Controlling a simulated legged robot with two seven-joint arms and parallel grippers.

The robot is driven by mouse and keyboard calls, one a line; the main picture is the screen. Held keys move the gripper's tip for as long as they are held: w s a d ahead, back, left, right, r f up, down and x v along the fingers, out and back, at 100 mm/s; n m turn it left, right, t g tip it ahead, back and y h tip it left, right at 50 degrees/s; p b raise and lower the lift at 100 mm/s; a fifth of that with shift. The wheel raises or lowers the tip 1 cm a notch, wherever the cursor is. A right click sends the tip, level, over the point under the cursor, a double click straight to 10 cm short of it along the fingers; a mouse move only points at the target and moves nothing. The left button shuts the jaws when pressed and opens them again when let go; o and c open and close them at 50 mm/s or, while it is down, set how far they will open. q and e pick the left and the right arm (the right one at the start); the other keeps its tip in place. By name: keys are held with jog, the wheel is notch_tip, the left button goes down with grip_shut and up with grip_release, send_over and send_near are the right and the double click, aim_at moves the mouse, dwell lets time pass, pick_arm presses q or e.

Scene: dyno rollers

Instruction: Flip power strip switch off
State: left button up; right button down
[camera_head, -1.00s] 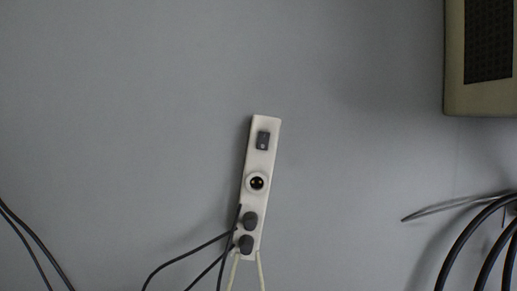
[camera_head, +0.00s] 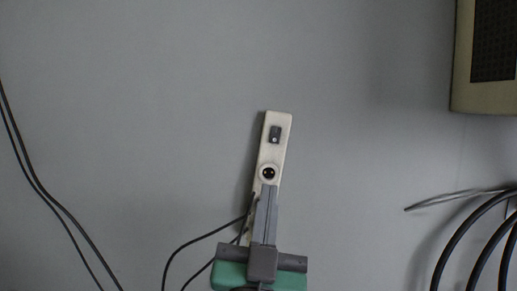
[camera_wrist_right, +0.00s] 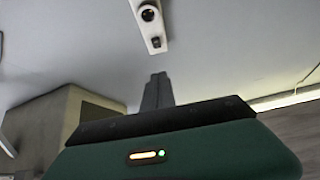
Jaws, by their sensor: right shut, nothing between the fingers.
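A white power strip (camera_head: 279,124) is on the grey wall, tilted slightly to the right. Its small dark switch (camera_head: 275,134) is near the top end, with a round socket (camera_head: 268,173) below it. My right gripper (camera_head: 268,188) is shut and empty, its fingers pointing up along the strip, with the tips just below the socket in the picture. It covers the strip's lower part and plugs. In the right wrist view the shut fingertips (camera_wrist_right: 158,76) point toward the strip (camera_wrist_right: 149,30) with a gap, and its switch (camera_wrist_right: 156,42) faces them. My left gripper is not in view.
Thin dark cables (camera_head: 190,244) run from the strip's lower end to the lower left, and more cables (camera_head: 40,186) hang at the left. A beige box with a dark grille (camera_head: 483,98) is at the upper right. Thick black cables (camera_head: 462,241) curve at the lower right. The wall around the switch is clear.

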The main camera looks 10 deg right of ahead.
aim_at(275, 137)
jog(key=p+x, duration=0.2)
jog(key=x, duration=0.2)
jog(key=w+f+p+x, duration=0.1)
jog(key=p+x, duration=0.2)
jog(key=x, duration=0.1)
jog(key=w+f+p+x, duration=0.1)
jog(key=p+x, duration=0.2)
jog(key=x, duration=0.2)
jog(key=shift+d+f, duration=0.1)
jog(key=shift+f, duration=0.15)
jog(key=shift+w+f, duration=0.15)
jog(key=shift+w, duration=0.1)
